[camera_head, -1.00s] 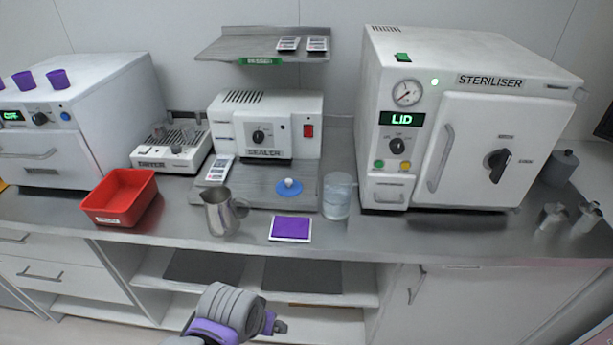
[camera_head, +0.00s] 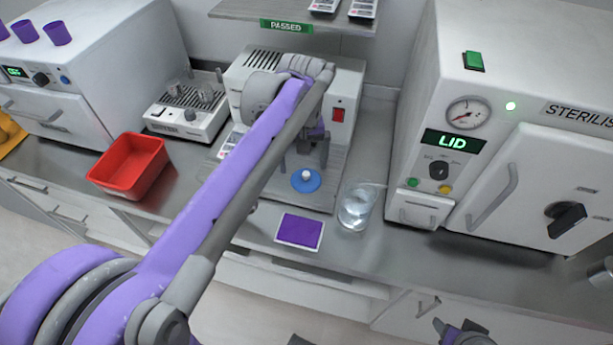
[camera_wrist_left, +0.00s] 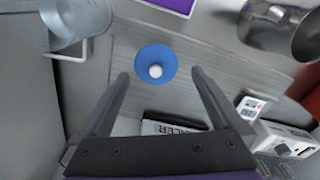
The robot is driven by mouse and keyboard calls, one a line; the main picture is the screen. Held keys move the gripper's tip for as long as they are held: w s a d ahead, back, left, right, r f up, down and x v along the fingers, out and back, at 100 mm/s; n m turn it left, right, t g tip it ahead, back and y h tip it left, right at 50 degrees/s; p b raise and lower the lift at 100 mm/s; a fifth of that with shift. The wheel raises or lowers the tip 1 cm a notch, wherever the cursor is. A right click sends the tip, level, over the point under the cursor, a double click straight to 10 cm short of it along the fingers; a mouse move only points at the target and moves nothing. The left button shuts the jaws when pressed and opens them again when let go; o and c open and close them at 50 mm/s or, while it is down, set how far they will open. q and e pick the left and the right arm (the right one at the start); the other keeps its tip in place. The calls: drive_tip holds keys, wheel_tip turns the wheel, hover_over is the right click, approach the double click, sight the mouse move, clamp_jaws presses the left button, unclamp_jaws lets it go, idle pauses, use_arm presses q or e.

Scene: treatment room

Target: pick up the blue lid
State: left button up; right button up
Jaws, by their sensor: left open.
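The blue lid (camera_head: 306,181), a round disc with a white knob, lies on the grey board in front of the sealer. It also shows in the left wrist view (camera_wrist_left: 156,60), just past and between my fingertips. My left gripper (camera_head: 304,158) is open and empty, above and slightly behind the lid in the head view. Its two fingers (camera_wrist_left: 160,76) stand apart in the left wrist view, with a visible gap to the lid. Part of my right gripper (camera_head: 455,331) shows at the bottom right; its jaw state is unclear.
A glass beaker (camera_head: 357,207) stands right of the lid, and a purple pad (camera_head: 299,231) lies in front. A metal jug (camera_wrist_left: 283,27) is near; my arm hides it in the head view. The sealer (camera_head: 348,95) is behind, below a shelf (camera_head: 385,20). A red tray (camera_head: 130,165) is left.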

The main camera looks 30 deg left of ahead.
sight(306, 174)
use_arm(q)
drive_tip(key=shift+w+f, duration=0.3)
drive_tip(key=shift+f, duration=0.4)
drive_tip(key=f, duration=0.1)
drive_tip(key=w+f, duration=0.1)
drive_tip(key=f, duration=0.1)
drive_tip(key=shift+a+f, duration=0.1)
drive_tip(key=shift+f, duration=0.7)
drive_tip(key=shift+s, duration=0.1)
drive_tip(key=c, duration=1.5)
